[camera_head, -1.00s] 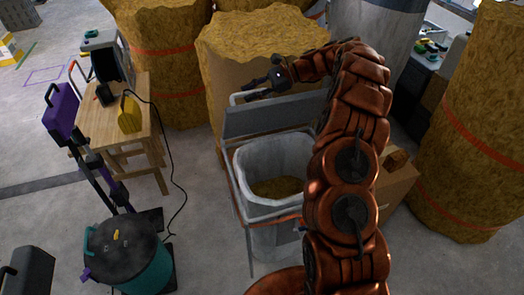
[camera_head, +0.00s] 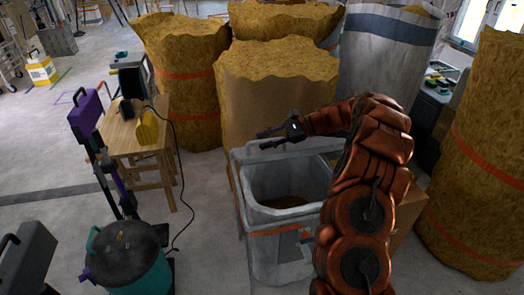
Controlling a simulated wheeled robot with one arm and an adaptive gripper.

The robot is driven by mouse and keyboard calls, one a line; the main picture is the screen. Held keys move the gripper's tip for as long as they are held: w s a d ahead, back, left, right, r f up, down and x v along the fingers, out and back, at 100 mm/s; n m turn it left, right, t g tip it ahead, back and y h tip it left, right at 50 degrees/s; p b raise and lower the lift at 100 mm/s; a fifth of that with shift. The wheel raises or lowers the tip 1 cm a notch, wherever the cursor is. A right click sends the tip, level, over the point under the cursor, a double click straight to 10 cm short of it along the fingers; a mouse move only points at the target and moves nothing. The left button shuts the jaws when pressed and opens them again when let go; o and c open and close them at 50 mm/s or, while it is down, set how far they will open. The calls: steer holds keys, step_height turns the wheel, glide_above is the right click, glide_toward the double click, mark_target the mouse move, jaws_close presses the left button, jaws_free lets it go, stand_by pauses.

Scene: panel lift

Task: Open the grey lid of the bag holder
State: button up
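The bag holder (camera_head: 242,225) stands left of my arm, with a pale grey bag (camera_head: 285,245) hanging open in it and brownish material inside. Its grey lid (camera_head: 262,155) is raised at the back, behind the bag's mouth, so the top is uncovered. The lid's right part is partly hidden by my arm. My gripper (camera_head: 264,139) is just above the lid's top edge, pointing left. Its two dark fingers are apart with nothing visible between them. I cannot tell whether the lower finger touches the lid.
Large yellow-brown rolls (camera_head: 275,95) stand close behind the holder, and another roll (camera_head: 480,170) stands at right. A cardboard box (camera_head: 408,225) is behind my arm. A wooden stool (camera_head: 140,145) and a teal vacuum (camera_head: 130,265) stand at left. Some floor between them and the holder is clear.

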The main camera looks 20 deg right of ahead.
steer(key=shift+s+f, duration=0.25)
steer(key=shift+s, duration=0.05)
steer(key=shift+a, duration=0.1)
step_height(320, 180, up, 3)
steer(key=p, duration=0.3)
glide_above(292, 149)
steer(key=shift+s, duration=0.1)
stand_by(1.0)
steer(key=shift+a, duration=0.1)
stand_by(0.5)
